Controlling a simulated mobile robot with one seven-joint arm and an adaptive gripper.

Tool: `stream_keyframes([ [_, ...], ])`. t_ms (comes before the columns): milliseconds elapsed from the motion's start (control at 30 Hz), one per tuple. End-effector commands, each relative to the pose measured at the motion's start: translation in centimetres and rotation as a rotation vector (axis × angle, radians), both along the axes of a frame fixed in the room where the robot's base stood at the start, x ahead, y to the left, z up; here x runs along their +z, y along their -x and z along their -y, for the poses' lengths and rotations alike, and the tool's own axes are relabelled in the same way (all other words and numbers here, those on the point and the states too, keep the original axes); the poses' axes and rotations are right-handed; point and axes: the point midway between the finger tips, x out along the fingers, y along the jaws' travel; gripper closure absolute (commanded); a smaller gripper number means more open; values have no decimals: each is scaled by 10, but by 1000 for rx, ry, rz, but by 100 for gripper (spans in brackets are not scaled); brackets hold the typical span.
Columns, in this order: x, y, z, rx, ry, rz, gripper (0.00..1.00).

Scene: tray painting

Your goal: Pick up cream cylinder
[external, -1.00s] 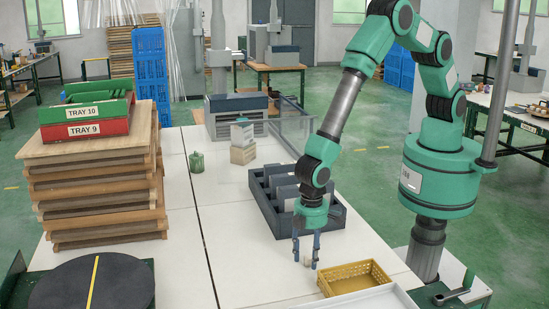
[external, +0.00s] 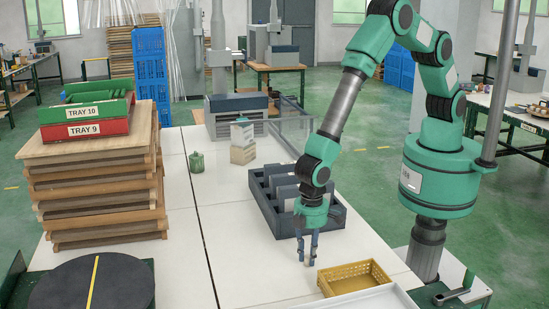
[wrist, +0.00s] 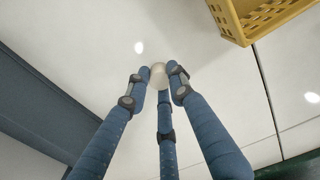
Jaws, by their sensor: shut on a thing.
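The cream cylinder (wrist: 158,76) shows in the wrist view as a small pale rounded thing between the tips of my blue fingers. My gripper (external: 307,260) points straight down at the white table and is shut on the cylinder. In the wrist view the fingers of my gripper (wrist: 160,74) close in around it from several sides. In the external view the fingers mostly hide the cylinder. The fingertips are at or just above the table top; I cannot tell if the cylinder touches the table.
A yellow basket (external: 353,278) stands close to the right of my gripper. A dark grey divided rack (external: 268,210) is just behind it. A white tray (external: 385,300) lies at the front right. The table (external: 245,265) to the left is clear.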

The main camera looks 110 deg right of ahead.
Motion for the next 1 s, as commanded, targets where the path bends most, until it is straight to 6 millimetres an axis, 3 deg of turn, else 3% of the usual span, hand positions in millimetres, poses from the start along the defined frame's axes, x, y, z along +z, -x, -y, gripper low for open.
stream_keyframes([
  [367, 37, 2, 1, 0, 0, 0, 93],
  [1000, 46, 113, 43, 0, 0, 0, 93],
])
